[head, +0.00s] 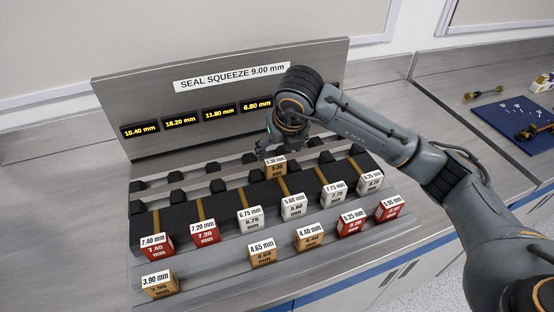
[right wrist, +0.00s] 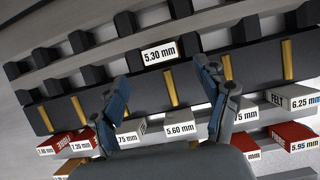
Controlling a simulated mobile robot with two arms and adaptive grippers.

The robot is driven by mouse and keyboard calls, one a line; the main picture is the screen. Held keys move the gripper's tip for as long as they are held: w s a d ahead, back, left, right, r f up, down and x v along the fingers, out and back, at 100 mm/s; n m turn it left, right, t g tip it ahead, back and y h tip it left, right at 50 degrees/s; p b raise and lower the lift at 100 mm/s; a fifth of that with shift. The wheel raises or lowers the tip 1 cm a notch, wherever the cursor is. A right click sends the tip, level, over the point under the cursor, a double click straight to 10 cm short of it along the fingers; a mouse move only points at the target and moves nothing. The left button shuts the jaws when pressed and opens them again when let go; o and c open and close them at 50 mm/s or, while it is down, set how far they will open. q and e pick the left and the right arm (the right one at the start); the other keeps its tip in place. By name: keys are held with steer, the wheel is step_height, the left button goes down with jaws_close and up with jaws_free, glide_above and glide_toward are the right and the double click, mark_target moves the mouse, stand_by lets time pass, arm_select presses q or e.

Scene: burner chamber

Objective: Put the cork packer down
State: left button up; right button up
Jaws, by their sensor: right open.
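The cork packer, a tan block labelled 5.30 mm (head: 275,171), sits in the dark slotted rack, towards its back middle. It also shows in the right wrist view (right wrist: 158,53), with its label upright. My right gripper (head: 268,150) is just above and behind the block in the head view. In the right wrist view its two blue-grey fingers (right wrist: 162,80) are spread wide and empty, with the block beyond and between their tips, apart from both. My left gripper is not in view.
The dark rack (head: 224,200) has yellow dividers. White and red packers, such as 7.40 mm (head: 156,246), stand along its front. Several tan packers, such as 4.65 mm (head: 262,252), stand on the lower ledge. A display panel (head: 200,98) rises behind. A blue mat (head: 505,118) lies right.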

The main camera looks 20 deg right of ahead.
steer(key=v, duration=0.4)
steer(key=shift+c, duration=0.5)
